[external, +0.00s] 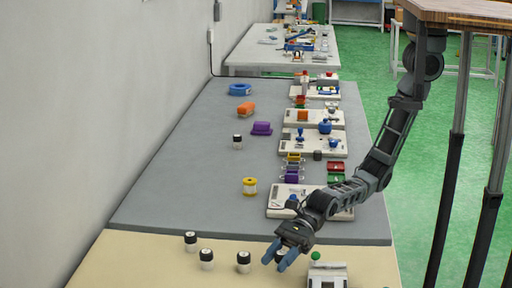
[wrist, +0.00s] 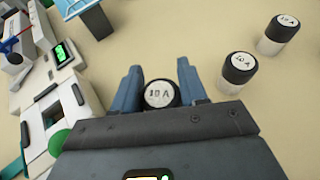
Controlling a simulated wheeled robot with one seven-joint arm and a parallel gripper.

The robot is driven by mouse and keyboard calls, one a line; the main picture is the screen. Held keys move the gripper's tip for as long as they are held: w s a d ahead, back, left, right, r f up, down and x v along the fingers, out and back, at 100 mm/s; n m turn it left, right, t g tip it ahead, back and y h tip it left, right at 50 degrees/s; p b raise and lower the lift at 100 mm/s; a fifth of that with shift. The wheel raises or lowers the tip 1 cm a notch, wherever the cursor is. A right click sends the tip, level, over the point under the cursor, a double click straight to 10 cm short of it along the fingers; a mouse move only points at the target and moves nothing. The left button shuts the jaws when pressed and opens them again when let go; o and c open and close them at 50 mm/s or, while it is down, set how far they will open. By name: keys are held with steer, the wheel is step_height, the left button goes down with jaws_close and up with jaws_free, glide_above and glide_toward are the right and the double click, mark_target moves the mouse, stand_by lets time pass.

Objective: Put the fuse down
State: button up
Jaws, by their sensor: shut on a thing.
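The fuse (wrist: 159,95), a dark-capped cylinder with a white top marked "10 A", sits between the two blue fingers of my gripper (wrist: 160,85) in the wrist view. My gripper is shut on it. In the external view my gripper (external: 283,257) is low over the beige near part of the table, fingers pointing down and left. The fuse shows there only as a dark bit between the fingers. I cannot tell whether its base touches the table.
Similar fuses stand to the left on the beige surface (external: 206,260), (external: 243,262), (external: 190,241). A white device with a green knob (external: 316,257) is close on the right. A grey mat (external: 200,195) behind carries several boards and spools.

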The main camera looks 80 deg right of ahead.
steer(key=shift+f+b, duration=0.4)
steer(key=shift+f, duration=0.65)
steer(key=shift+f, duration=0.2)
steer(key=o, duration=1.1)
steer(key=shift+c, duration=0.2)
steer(key=shift+r, duration=0.1)
